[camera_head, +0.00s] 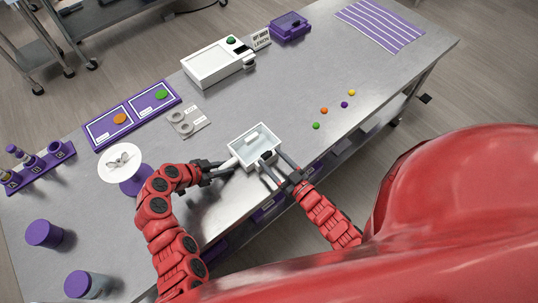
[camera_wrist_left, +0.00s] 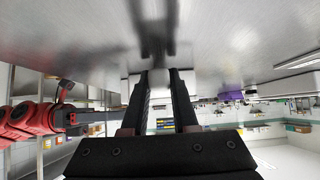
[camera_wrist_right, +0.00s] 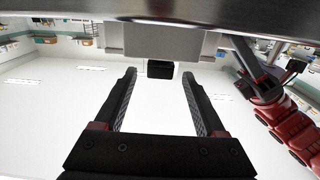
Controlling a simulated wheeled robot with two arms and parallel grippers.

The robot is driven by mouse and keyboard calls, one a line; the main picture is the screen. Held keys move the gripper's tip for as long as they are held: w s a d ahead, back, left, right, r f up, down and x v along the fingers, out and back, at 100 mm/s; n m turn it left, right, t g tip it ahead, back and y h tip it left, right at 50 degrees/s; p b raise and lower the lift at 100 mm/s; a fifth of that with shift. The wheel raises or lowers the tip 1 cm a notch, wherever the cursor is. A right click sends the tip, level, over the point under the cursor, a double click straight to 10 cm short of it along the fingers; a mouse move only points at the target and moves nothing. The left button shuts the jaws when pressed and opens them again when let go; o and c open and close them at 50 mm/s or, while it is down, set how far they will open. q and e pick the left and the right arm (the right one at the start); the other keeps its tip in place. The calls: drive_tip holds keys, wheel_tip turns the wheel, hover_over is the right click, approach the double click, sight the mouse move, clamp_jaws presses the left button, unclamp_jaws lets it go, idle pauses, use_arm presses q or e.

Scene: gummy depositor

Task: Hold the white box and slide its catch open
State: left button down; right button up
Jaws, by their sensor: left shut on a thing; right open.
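The white box (camera_head: 233,146) sits near the front edge of the metal table, with a pale interior and a small light bar inside. My left gripper (camera_head: 228,166) is shut on the box at its left side; in the left wrist view its fingers (camera_wrist_left: 162,80) close around a pale part. A small black block (camera_head: 266,155), seemingly the catch, is at the box's front right. My right gripper (camera_head: 281,168) is open there. In the right wrist view the black block (camera_wrist_right: 160,69) appears between the open fingers (camera_wrist_right: 159,78), near a grey-white panel (camera_wrist_right: 163,41). Contact there is unclear.
A white device (camera_head: 217,63) with a green button stands behind. Purple-framed trays (camera_head: 133,115) and a grey plate with rings (camera_head: 189,123) lie back left. A white disc on a purple stand (camera_head: 120,162) is close to my left arm. Several coloured gummies (camera_head: 324,111) lie right.

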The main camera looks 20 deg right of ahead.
use_arm(q)
drive_tip(key=c, duration=0.6)
unclamp_jaws()
use_arm(e)
drive_tip(key=v, duration=0.9)
drive_tip(key=shift+s+d, duration=0.15)
drive_tip(key=shift+s, duration=0.15)
use_arm(q)
drive_tip(key=v, duration=1.2)
drive_tip(key=shift+s+d, duration=0.1)
